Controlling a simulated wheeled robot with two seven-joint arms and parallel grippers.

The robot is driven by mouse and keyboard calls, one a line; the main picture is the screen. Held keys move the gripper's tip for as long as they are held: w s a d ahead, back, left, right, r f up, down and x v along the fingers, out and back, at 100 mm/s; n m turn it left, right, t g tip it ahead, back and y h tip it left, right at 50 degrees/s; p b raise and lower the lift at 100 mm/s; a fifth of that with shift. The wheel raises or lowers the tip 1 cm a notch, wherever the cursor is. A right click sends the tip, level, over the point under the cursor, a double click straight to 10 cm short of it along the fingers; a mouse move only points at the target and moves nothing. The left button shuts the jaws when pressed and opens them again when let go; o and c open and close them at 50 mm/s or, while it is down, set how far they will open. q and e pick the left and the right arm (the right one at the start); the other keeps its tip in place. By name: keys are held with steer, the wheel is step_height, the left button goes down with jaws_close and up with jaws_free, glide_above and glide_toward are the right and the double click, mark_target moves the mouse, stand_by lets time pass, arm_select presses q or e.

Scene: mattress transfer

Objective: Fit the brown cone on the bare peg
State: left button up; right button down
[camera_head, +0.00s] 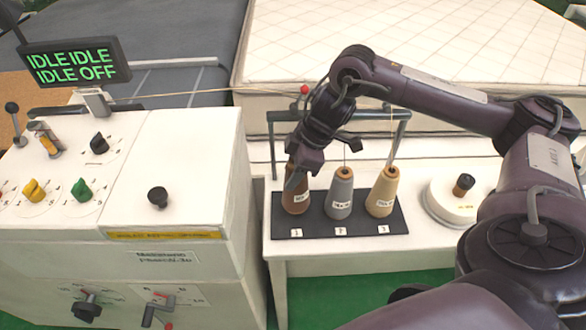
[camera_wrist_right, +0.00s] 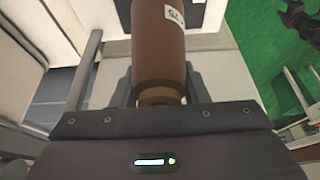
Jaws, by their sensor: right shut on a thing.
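The brown cone (camera_head: 296,204) is at place 1 on the dark board (camera_head: 365,226), upright, with its lower end at or just above the board; I cannot tell which. My right gripper (camera_head: 297,172) is shut on its top from above. In the right wrist view the brown cone (camera_wrist_right: 158,45) runs away from the jaws, its narrow tan end nearest them. A grey cone (camera_head: 340,196) stands at place 2 and a tan cone (camera_head: 382,193) at place 3. No bare peg shows; any peg under the brown cone is hidden. My left gripper is not seen in the head view.
A grey rail frame (camera_head: 272,140) stands behind the cones, with threads near them. A control cabinet (camera_head: 190,150) with knobs is left. A white quilted mattress (camera_head: 430,40) lies behind.

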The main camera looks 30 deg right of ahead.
steer(key=shift+f+b, duration=0.95)
steer(key=shift+f, duration=0.75)
steer(key=c, duration=0.7)
jaws_free()
steer(key=shift+c, duration=0.2)
steer(key=shift+r, duration=0.1)
steer(key=v, duration=0.7)
steer(key=shift+s+d+r+b, duration=0.1)
steer(key=shift+d+r+b, duration=0.1)
steer(key=shift+r+b, duration=0.15)
